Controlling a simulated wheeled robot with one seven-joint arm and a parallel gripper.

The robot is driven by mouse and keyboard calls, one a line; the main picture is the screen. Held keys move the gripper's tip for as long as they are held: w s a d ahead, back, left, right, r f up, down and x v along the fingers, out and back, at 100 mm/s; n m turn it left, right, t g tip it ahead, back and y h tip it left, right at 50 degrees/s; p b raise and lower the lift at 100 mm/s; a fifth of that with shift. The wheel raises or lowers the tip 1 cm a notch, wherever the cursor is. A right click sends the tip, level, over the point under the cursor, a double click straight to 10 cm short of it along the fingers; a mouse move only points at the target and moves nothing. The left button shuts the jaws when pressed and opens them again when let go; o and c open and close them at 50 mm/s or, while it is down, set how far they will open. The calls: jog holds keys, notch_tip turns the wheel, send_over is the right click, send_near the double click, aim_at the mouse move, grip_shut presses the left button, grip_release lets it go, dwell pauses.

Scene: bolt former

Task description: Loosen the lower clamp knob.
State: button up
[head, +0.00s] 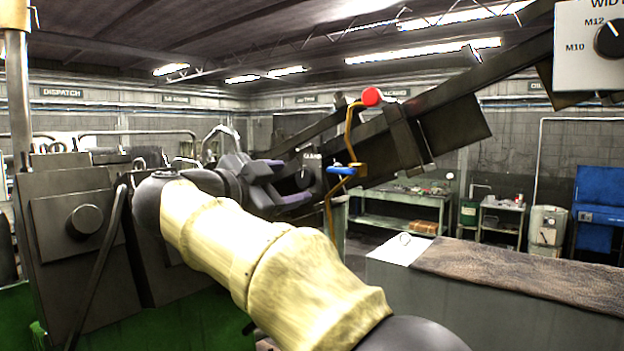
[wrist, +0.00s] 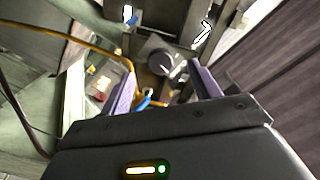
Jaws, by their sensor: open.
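A dark round knob (head: 304,179) sits by a small panel that appears to read "GUARD", at the lower end of the sloping dark rail. I cannot tell whether it is the lower clamp knob. In the wrist view a dark round knob (wrist: 161,62) with a white pointer line lies ahead, between the fingertips in the picture. My gripper (head: 295,182) is open, its purple-grey fingers spread on either side of the knob in the head view. In the wrist view my gripper (wrist: 161,72) shows no visible contact with the knob.
A bent yellow pipe (head: 329,215) with a blue lever (head: 341,171) and a red cap (head: 372,96) stands right beside my gripper. The sloping rail (head: 440,125) rises to the right. A selector dial (head: 609,40) is at the upper right.

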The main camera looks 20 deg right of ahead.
aim_at(302, 180)
jog(key=shift+n, duration=0.4)
jog(key=x, duration=0.2)
jog(key=p+x, duration=0.1)
jog(key=x, duration=0.1)
jog(key=shift+w+d+r, duration=0.15)
jog(key=shift+d+r, duration=0.05)
jog(key=shift+r, duration=0.05)
jog(key=shift+n+p, duration=0.5)
jog(key=shift+n, duration=0.1)
jog(key=n+p, duration=0.3)
jog(key=shift+a+r, duration=0.1)
jog(key=shift+n+p, duration=0.8)
jog(key=shift+p, duration=0.2)
jog(key=shift+f+n+p, duration=0.35)
jog(key=shift+n+p, duration=0.15)
